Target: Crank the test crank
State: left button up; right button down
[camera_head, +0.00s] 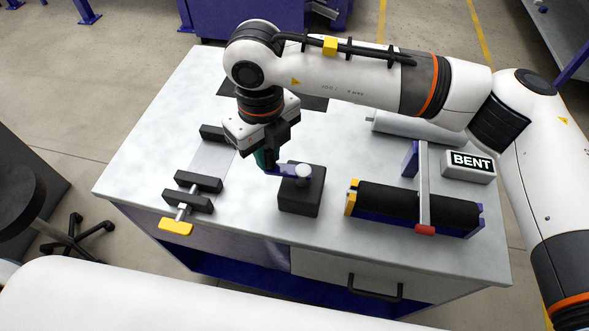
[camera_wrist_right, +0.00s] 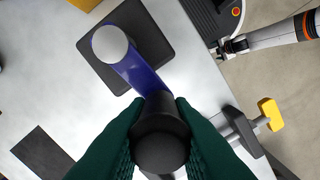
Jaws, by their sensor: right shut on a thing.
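The test crank has a black base block (camera_head: 302,190), a round silver hub and a blue arm (camera_head: 285,170). In the right wrist view the silver hub (camera_wrist_right: 110,44) sits on the dark base, and the blue arm (camera_wrist_right: 140,75) runs down to a black knob (camera_wrist_right: 160,140). My right gripper (camera_head: 267,158) points down at the arm's outer end, left of the hub. Its green fingers (camera_wrist_right: 160,150) are shut around the black knob. The knob is mostly hidden by the gripper in the head view. My left gripper cannot be made out.
The white bench (camera_head: 140,150) also holds a clamp with a yellow handle (camera_head: 176,227) on the left. A grey cylinder (camera_head: 400,125) lies behind. Bench surface around the crank is clear.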

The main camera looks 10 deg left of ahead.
jog(key=c, duration=1.7)
grip_release()
jog(key=shift+w+d+f, duration=0.2)
jog(key=shift+w, duration=0.05)
jog(key=o, duration=0.6)
jog(key=shift+w+d, duration=0.1)
jog(key=shift+d, duration=0.15)
jog(key=shift+r, duration=0.1)
jog(key=shift+a+r, duration=0.1)
jog(key=shift+a, duration=0.15)
jog(key=shift+r+p, duration=1.4)
jog(key=shift+r, duration=1.55)
jog(key=o, duration=0.6)
